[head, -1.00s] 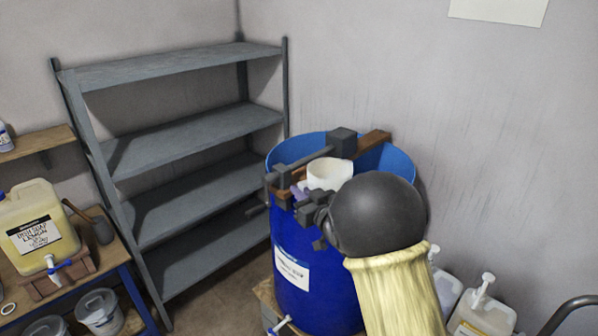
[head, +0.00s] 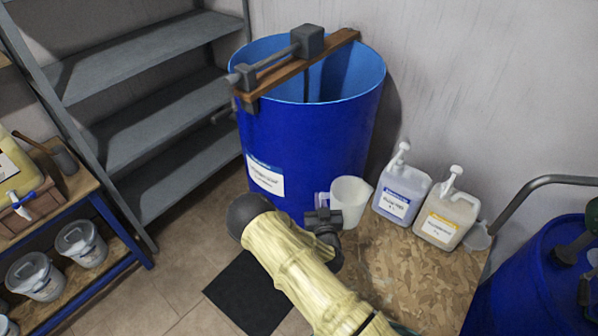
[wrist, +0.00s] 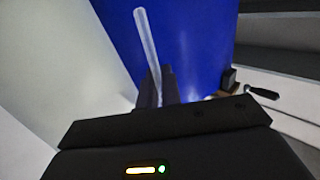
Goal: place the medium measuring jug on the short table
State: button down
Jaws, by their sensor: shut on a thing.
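The white measuring jug (head: 352,197) is upright in front of the blue drum, over the back left part of a chipboard-topped low table (head: 415,280). I cannot tell whether its base touches the board. My gripper (head: 325,218) is at the jug's left side and shut on it, seemingly by the handle. In the wrist view, a pale upright strip (wrist: 147,45), likely the handle, stands between the fingers. My forearm covers the table's front left part.
Two pump jugs (head: 402,192) (head: 447,217) stand on the back right of the table. A large open blue drum (head: 305,140) with a wooden bar across its top stands behind. Another blue drum (head: 530,275) is at right. The board's middle looks clear.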

jog(key=s+d+f+m+h+b, duration=0.1)
jog(key=s+d+f, duration=0.3)
jog(key=d, duration=0.3)
jog(key=s+d+f+h+b, duration=0.1)
jog(key=s+d+f, duration=0.3)
jog(key=s+d, duration=0.2)
jog(key=shift+d+m+h+b, duration=0.3)
jog(key=shift+d+m+h, duration=0.1)
jog(key=shift+d, duration=0.05)
jog(key=shift+s+f, duration=0.1)
jog(key=shift+f, duration=0.05)
